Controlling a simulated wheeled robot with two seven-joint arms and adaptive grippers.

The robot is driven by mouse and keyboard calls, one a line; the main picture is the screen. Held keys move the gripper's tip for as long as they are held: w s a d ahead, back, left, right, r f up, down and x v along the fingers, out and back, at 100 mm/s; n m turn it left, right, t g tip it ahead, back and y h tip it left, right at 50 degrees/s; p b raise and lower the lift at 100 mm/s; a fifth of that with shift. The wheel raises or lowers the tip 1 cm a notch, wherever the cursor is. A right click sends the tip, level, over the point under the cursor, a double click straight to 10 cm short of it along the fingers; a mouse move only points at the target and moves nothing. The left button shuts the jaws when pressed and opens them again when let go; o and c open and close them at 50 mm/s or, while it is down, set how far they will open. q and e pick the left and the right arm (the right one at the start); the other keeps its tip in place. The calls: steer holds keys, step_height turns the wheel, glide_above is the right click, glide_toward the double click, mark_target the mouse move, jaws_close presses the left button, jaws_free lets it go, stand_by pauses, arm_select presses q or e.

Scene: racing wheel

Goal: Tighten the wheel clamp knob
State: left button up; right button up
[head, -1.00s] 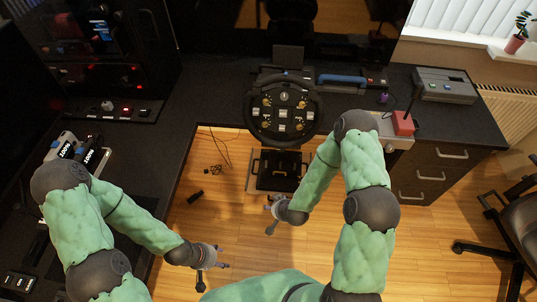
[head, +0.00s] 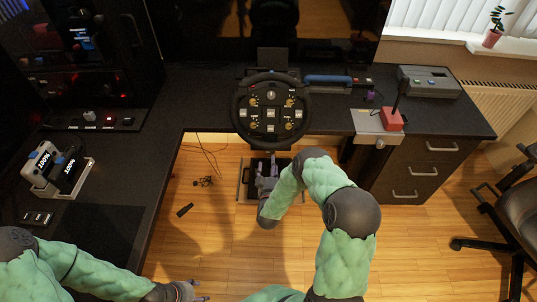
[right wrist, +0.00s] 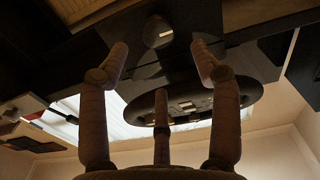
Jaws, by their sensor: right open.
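The black racing wheel (head: 270,112) stands at the desk edge in the head view, and its rim also shows in the right wrist view (right wrist: 195,103). A dark round knob (right wrist: 157,31), apparently the clamp knob, sits under the desk in the right wrist view. My right gripper (head: 266,168) is below the wheel, above the pedals. In the wrist view its fingers (right wrist: 161,58) are open and empty, pointing up with the knob beyond and between the tips. My left gripper (head: 187,292) is low at the bottom edge, partly cut off. The knob is hidden in the head view.
The dark desk (head: 190,95) overhangs my right gripper. The pedal unit (head: 245,185) is on the floor below. A joystick box (head: 385,122) and drawers (head: 415,170) are to the right. Loose cables (head: 205,181) lie left of the pedals; the wooden floor is mostly clear.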

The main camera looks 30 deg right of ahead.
mark_target(270, 151)
steer(key=b+x, duration=0.2)
steer(key=x, duration=0.5)
steer(key=shift+w+d, duration=0.15)
steer(key=shift+w, duration=0.15)
steer(key=c, duration=1.1)
